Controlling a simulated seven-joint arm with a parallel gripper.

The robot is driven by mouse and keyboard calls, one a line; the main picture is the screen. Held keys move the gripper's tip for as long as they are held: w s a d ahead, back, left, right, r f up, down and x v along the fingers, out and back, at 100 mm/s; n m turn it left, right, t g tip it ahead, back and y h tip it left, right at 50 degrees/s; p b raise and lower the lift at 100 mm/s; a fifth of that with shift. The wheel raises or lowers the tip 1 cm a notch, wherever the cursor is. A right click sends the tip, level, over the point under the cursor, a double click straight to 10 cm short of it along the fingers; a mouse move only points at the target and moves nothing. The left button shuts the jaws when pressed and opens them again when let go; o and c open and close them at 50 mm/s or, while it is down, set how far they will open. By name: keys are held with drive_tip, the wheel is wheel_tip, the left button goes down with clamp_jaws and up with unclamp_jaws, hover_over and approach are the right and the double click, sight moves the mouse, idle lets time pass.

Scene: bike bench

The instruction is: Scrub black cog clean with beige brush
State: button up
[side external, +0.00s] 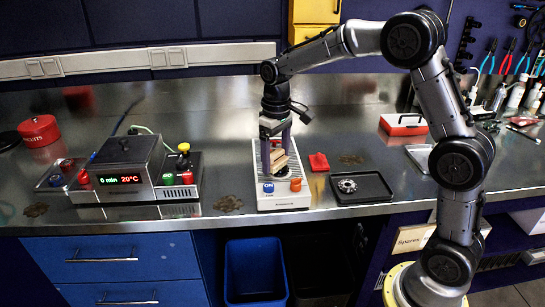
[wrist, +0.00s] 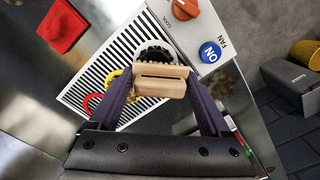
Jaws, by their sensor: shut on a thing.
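My gripper (side external: 274,150) is shut on the beige brush (side external: 280,161) over the white fan unit (side external: 283,201) in the side external view. The wrist view shows the brush (wrist: 160,83) held between the two purple fingers of my gripper (wrist: 160,92). The black cog (wrist: 154,52) sits on the fan unit's slatted top, just beyond the brush, which partly hides it. A pale grey ring shows around part of it. The brush appears at the cog's edge; I cannot tell whether its bristles touch it.
The fan unit has an orange knob (side external: 295,184) and a blue ON button (side external: 268,188). Yellow and red rings (wrist: 92,102) lie on its slats. A black tray (side external: 374,196) with a silver cog (side external: 348,185) and a red cloth (side external: 319,162) are to the right. A heated bath (side external: 125,158) stands left.

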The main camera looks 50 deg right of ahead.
drive_tip(key=shift+s+d, duration=1.05)
drive_tip(key=shift+s, duration=0.05)
drive_tip(key=shift+w+a, duration=1.45)
drive_tip(key=shift+s+d, duration=1.25)
drive_tip(key=shift+d, duration=0.05)
drive_tip(key=shift+s+d, duration=0.15)
